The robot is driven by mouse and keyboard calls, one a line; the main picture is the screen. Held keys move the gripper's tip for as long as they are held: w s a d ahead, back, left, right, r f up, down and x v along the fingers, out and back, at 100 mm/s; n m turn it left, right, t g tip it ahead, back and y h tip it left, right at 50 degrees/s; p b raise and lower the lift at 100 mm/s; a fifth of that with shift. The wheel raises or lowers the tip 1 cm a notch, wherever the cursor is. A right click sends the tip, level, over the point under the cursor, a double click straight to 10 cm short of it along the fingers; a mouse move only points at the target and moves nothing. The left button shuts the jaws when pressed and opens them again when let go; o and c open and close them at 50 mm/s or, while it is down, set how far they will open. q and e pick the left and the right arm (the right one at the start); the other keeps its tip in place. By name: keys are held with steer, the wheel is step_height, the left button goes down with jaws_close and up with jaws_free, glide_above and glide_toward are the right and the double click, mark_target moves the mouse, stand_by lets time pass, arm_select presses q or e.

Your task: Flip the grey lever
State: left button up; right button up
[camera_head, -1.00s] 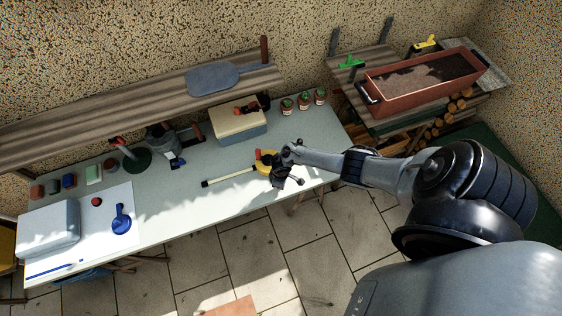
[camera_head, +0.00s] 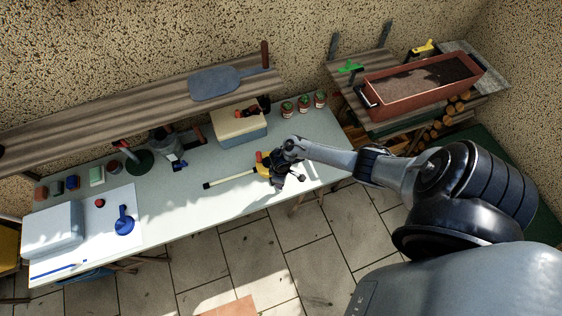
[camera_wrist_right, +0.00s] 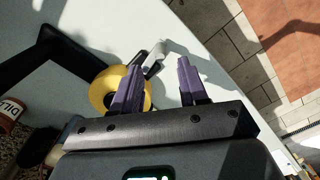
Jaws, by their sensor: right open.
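My right gripper (camera_head: 286,178) is over the front right part of the long table, beside a yellow part (camera_head: 262,164) with a pale bar reaching left. In the right wrist view my right gripper (camera_wrist_right: 160,66) is open, its two purple fingers apart and nothing visibly held between them. A small pale grey piece with a dark end (camera_wrist_right: 153,58) shows beyond the left finger; it may be the grey lever, but I cannot tell for sure. A yellow ring (camera_wrist_right: 107,90) lies partly behind the left finger. My left gripper is not in view.
A cream and blue box (camera_head: 238,124) and several small potted plants (camera_head: 304,103) stand behind the gripper. A wooden shelf (camera_head: 130,105) overhangs the table's back. A blue scoop-like item (camera_head: 123,222) lies at left. The table between is mostly clear.

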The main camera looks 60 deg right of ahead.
step_height(320, 180, up, 5)
steer(key=shift+f+p, duration=0.2)
steer(key=shift+p, duration=0.15)
steer(key=shift+s, duration=0.1)
